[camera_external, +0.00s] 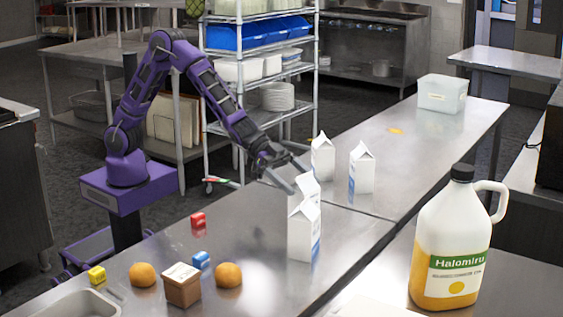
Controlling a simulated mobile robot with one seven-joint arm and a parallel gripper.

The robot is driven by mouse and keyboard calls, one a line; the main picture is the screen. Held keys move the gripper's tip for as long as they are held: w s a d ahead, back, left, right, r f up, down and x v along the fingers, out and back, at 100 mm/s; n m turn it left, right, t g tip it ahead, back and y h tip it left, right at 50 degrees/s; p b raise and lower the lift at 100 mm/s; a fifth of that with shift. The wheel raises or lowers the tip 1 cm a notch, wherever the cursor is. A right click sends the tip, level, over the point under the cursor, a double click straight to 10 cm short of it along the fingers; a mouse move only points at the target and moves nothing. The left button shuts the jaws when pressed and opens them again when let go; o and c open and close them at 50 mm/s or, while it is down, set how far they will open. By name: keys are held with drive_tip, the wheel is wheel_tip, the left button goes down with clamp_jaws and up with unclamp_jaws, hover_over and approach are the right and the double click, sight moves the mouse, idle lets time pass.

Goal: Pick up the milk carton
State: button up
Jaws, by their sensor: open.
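Several white milk cartons with gabled tops stand upright on the metal counter. The nearest carton (304,232) stands in front and partly hides a second carton (307,184) just behind it. A third carton (322,158) stands farther back, and a fourth carton (362,172) stands to its right. My gripper (299,178) is open, with its fingers pointing down and right, beside the second and third cartons. No carton is visibly held. Whether a fingertip touches a carton cannot be told from this angle.
A large Halomiru jug (451,240) stands at the front right. A translucent bin (442,94) sits at the far end.

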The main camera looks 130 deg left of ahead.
sight(313, 191)
drive_tip(key=x, duration=0.5)
drive_tip(key=shift+a+f, duration=0.1)
drive_tip(key=shift+f, duration=0.1)
drive_tip(key=shift+c, duration=0.2)
drive_tip(key=shift+r, duration=0.1)
clamp_jaws()
